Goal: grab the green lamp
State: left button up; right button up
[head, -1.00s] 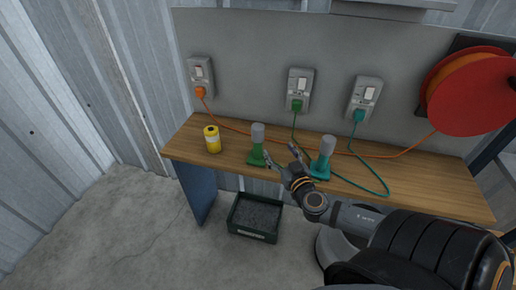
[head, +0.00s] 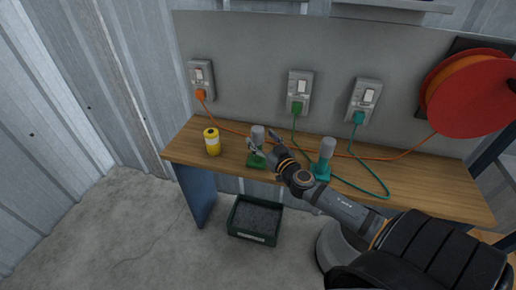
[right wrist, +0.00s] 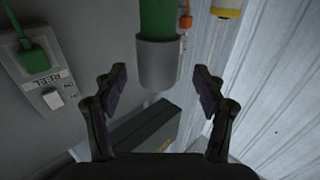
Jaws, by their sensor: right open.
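The green lamp (head: 255,160) stands upright on the wooden bench, with a green base and a grey cylindrical top. My right gripper (head: 263,142) is open at the lamp's upper part and hides some of it. In the right wrist view the lamp's grey top (right wrist: 158,63) lies between the two spread fingertips of the gripper (right wrist: 160,78), with a gap on each side. A similar teal lamp (head: 325,160) stands to the right, partly behind my right arm. My left gripper is not in view.
A yellow can (head: 212,141) stands left of the green lamp on the bench (head: 430,185). Sockets with orange, green (head: 298,105) and teal plugs are on the back panel; cords cross the bench. A dark crate (head: 254,220) sits on the floor.

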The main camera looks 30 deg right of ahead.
jog(key=w, duration=0.1)
jog(key=w+p, duration=0.1)
jog(key=w, duration=0.1)
jog(key=shift+d+r, duration=0.35)
jog(key=shift+w+f, duration=0.25)
grip_shut()
